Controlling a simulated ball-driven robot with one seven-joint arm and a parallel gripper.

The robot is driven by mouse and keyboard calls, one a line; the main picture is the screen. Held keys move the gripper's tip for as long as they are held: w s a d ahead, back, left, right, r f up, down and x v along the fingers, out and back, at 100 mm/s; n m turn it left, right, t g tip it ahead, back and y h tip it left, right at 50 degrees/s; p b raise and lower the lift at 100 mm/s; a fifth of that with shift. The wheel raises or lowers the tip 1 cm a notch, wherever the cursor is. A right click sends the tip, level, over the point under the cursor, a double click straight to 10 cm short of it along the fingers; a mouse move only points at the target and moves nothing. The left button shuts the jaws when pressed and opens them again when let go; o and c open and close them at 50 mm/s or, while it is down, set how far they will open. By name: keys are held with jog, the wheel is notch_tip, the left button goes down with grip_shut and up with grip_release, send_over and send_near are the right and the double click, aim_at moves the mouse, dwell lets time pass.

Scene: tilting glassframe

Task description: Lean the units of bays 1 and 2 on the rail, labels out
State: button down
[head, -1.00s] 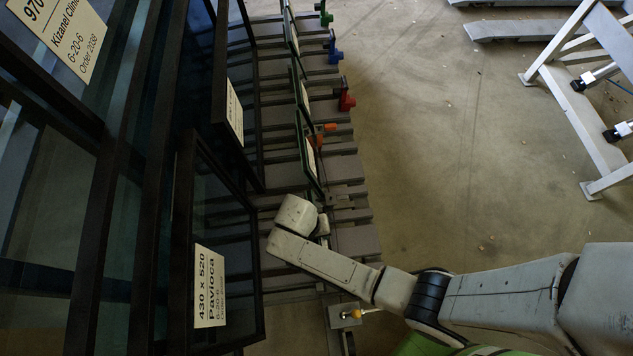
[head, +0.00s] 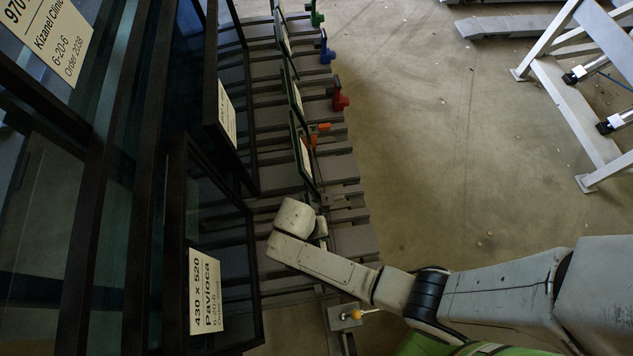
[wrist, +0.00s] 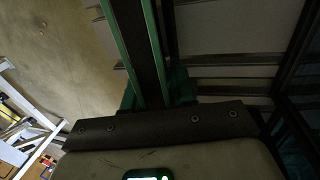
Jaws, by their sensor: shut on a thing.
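Thin green-edged glass units with pale labels stand tilted in a row on a grey slatted rack (head: 285,175) in the head view. The nearest unit (head: 303,150) is beside the orange clamp, just beyond my wrist. In the wrist view, a green-edged unit (wrist: 131,45) with a dark middle band runs up from the dark jaw plate of my gripper (wrist: 160,118). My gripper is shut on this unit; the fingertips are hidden. In the head view the gripper is hidden behind my wrist housing. Bay numbers and the rail cannot be made out.
Large dark-framed panes fill the left, including one labelled Pavioca (head: 207,292) and one labelled Kizanel Clinic (head: 45,35). Red (head: 340,97), blue (head: 326,50), green and orange (head: 318,132) clamps line the rack. Open floor lies right, up to a white frame (head: 580,100).

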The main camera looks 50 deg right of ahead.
jog(key=shift+f+b, duration=0.35)
dwell(0.6)
jog(key=c, duration=0.8)
grip_release()
jog(key=shift+c, duration=0.2)
jog(key=shift+s, duration=0.15)
jog(key=p+v, duration=0.3)
jog(key=v, duration=0.7)
jog(key=shift+r, duration=0.35)
